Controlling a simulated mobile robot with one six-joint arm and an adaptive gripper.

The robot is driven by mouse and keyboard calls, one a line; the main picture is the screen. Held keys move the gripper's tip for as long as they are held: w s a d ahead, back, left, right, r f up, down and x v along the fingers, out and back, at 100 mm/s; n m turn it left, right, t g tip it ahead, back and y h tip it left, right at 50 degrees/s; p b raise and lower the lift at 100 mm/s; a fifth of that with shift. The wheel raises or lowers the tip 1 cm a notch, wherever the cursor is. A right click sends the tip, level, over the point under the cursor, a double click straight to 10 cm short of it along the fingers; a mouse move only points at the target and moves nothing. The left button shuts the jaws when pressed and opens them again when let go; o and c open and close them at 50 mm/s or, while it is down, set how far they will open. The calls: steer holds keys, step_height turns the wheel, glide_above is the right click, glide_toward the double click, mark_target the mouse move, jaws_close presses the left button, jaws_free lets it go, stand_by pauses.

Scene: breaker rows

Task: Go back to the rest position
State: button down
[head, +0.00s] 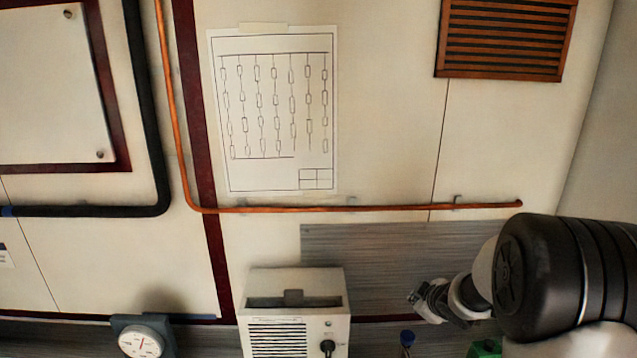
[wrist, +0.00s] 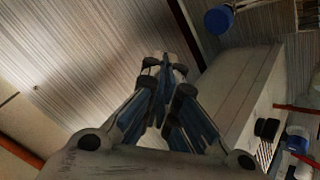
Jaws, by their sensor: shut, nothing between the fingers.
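My gripper (wrist: 166,62) shows in the wrist view with its fingertips together. It is shut and nothing is between the fingers. Behind it is a grey ribbed panel (wrist: 85,70), and a pale box-like unit (wrist: 232,95) lies to its right. In the head view my arm comes in from the right edge, and the gripper (head: 418,297) is at the lower right, in front of the grey panel (head: 375,250). It is right of the pale box (head: 297,283) and apart from it.
A copper pipe (head: 350,208) runs along the wall above the panel. A round gauge (head: 140,341) is at the lower left. A paper diagram (head: 272,110) hangs on the wall.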

steer(key=s+a+r+m+h+b, duration=0.1)
steer(key=s+r+m+h+b, duration=0.35)
steer(key=s, duration=0.45)
steer(key=s+a+f+m+g+y+b, duration=0.1)
steer(key=s+a+f+b, duration=0.1)
steer(key=s, duration=0.8)
steer(key=s+a+f+m+g+y+b, duration=0.2)
steer(key=s+a+b, duration=0.3)
steer(key=s, duration=0.5)
steer(key=s+a+f+m+g+y+b, duration=0.1)
steer(key=s+a, duration=0.4)
steer(key=s, duration=0.5)
steer(key=shift+a+f+m+g+y+b, duration=0.4)
steer(key=shift+f+b, duration=0.3)
steer(key=shift+b, duration=0.45)
steer(key=shift+d, duration=0.2)
